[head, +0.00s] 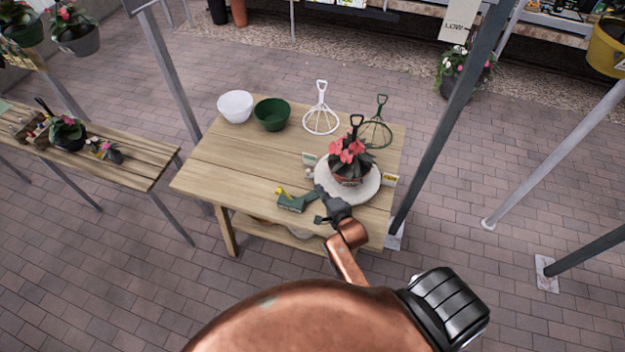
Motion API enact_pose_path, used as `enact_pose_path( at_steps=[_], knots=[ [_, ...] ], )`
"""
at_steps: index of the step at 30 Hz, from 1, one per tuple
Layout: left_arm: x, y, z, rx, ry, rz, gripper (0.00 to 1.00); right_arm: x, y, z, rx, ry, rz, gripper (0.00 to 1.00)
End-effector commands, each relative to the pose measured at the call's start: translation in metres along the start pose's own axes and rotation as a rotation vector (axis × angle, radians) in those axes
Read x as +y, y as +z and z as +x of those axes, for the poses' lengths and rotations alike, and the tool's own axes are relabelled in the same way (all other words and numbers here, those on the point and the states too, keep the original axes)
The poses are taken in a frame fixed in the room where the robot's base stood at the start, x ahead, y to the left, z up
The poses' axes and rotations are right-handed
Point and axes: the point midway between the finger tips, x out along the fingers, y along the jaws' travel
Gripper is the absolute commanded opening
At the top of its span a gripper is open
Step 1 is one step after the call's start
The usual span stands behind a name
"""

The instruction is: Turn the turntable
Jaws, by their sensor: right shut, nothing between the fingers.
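The turntable (371,194) is a pale round disc on the right part of the wooden table (223,167). A potted plant (350,165) with pink-red flowers and dark leaves stands on it in a brown pot. A dark handle rises behind the flowers. My right gripper (329,197) is shut and empty at the turntable's front left edge. I cannot tell whether it touches the rim. My left gripper is not in view.
A green tool with a yellow tip (293,200) lies left of my right gripper. A white bowl (236,106), a green bowl (272,114), a white wire stand (321,112) and a green one (376,133) stand along the back. A grey post (440,125) rises close at the right.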

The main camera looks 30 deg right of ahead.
Motion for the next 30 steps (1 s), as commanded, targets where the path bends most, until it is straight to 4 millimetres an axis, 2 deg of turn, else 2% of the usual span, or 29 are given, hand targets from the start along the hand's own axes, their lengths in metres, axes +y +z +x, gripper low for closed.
enact_pose_path(
  at_steps=[3, 9, 15, 25, 30],
  knots=[
    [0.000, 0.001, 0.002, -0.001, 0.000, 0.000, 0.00, 0.000, 0.001, 0.025, -0.001, 0.000, -0.003, 0.00],
    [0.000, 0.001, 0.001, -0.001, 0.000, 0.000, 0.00, -0.009, 0.000, 0.051, -0.001, 0.000, -0.004, 0.00],
    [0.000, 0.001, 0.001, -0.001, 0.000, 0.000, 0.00, -0.011, 0.000, 0.060, 0.000, 0.001, -0.001, 0.00],
    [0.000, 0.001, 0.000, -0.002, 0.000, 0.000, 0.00, -0.012, 0.000, 0.061, 0.000, 0.001, -0.001, 0.00],
    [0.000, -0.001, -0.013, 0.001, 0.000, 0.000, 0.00, -0.022, -0.004, 0.076, 0.001, 0.000, 0.002, 0.00]
  ],
)
